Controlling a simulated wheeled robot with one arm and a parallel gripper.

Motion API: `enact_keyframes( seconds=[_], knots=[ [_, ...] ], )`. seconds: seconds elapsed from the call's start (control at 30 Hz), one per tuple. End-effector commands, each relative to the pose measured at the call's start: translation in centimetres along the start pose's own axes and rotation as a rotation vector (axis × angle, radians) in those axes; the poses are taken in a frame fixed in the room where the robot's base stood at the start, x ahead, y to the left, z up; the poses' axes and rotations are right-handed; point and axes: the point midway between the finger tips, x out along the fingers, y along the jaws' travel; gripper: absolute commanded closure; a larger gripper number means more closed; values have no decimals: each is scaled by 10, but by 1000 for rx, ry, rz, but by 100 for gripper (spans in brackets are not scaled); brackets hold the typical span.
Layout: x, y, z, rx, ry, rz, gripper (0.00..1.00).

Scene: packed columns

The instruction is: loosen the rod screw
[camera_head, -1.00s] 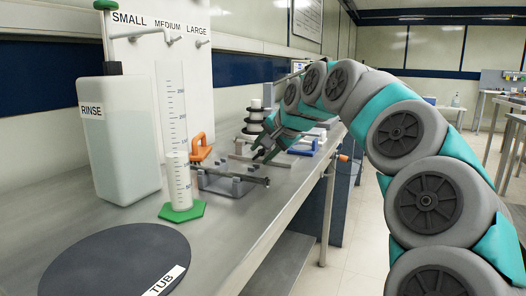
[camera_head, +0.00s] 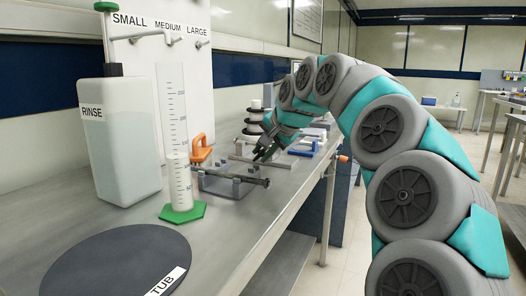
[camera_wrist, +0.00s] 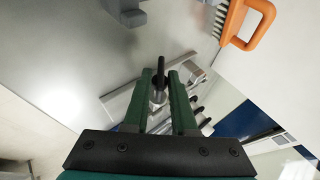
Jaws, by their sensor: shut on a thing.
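My gripper (camera_wrist: 160,76) is shut on the rod screw (camera_wrist: 160,67), which shows in the wrist view as a dark handle with a shiny metal part below it, between the two green fingers. A pale metal bar (camera_wrist: 118,103) runs diagonally behind the fingers. In the head view my gripper (camera_head: 263,154) is low over the bench, by a metal rod (camera_head: 254,163). The screw itself is too small and too covered by the fingers to make out there.
A grey stand with a rod (camera_head: 232,185) sits in front of my gripper. An orange-handled brush (camera_head: 201,150), green-footed cylinder (camera_head: 180,195), rinse bottle (camera_head: 120,150) and dark tub disc (camera_head: 100,260) stand left and nearer. A blue-handled thing (camera_head: 303,149) lies to the right.

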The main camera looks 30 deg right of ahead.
Motion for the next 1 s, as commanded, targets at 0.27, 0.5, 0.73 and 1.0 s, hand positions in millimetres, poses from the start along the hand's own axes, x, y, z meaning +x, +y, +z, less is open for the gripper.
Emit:
enact_keyframes(
  seconds=[0.27, 0.5, 0.73, 1.0],
  knots=[
    [0, -4, -2, -75, 3, 183, 100],
    [0, -5, -1, -144, 4, 344, 100],
    [2, -6, 0, -190, 3, 455, 100],
    [2, -6, 1, -219, 0, 526, 100]
  ],
)
